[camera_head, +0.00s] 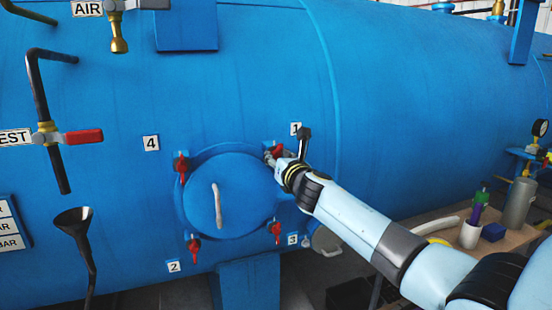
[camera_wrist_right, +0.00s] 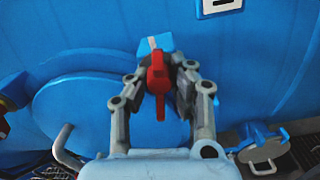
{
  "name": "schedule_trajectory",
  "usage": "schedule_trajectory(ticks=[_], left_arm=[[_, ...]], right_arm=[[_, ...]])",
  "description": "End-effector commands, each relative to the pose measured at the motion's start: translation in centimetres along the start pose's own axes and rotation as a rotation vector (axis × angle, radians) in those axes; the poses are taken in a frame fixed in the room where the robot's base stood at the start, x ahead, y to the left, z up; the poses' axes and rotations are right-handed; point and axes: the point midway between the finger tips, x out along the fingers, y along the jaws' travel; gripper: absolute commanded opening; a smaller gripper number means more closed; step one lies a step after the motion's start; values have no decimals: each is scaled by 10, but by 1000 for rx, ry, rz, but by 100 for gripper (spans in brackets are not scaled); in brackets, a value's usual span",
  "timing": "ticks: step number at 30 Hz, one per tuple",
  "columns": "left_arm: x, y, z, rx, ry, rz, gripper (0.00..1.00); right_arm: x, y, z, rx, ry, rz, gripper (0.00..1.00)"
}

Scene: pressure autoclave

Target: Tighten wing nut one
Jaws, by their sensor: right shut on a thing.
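Red wing nut one (camera_head: 278,149) is at the upper right of the round blue hatch (camera_head: 236,195), below the label "1" (camera_head: 296,129). My right gripper (camera_head: 271,158) reaches it from the lower right and partly hides it. In the right wrist view, the fingers of my right gripper (camera_wrist_right: 161,82) are closed around the red wing nut (camera_wrist_right: 157,72), whose wings stand nearly upright. A light blue lug (camera_wrist_right: 154,43) shows behind it. The left gripper is not in view.
Other red wing nuts sit at the hatch's upper left (camera_head: 181,166), lower left (camera_head: 194,246) and lower right (camera_head: 276,231). A pale handle (camera_head: 217,205) crosses the hatch. A red-handled valve (camera_head: 80,137) and black funnel (camera_head: 73,220) are left; a bench (camera_head: 495,222) is right.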

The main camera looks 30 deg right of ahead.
Motion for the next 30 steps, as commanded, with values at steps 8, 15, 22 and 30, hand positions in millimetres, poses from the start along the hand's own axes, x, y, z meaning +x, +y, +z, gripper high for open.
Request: schedule_trajectory(ticks=[8,15,22,30], left_arm=[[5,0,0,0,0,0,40],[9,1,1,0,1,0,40],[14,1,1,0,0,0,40],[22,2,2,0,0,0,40]], right_arm=[[0,1,-1,220,0,0,0],[0,2,-1,449,0,-1,0],[0,3,0,669,0,0,0],[0,3,0,924,0,-1,0]])
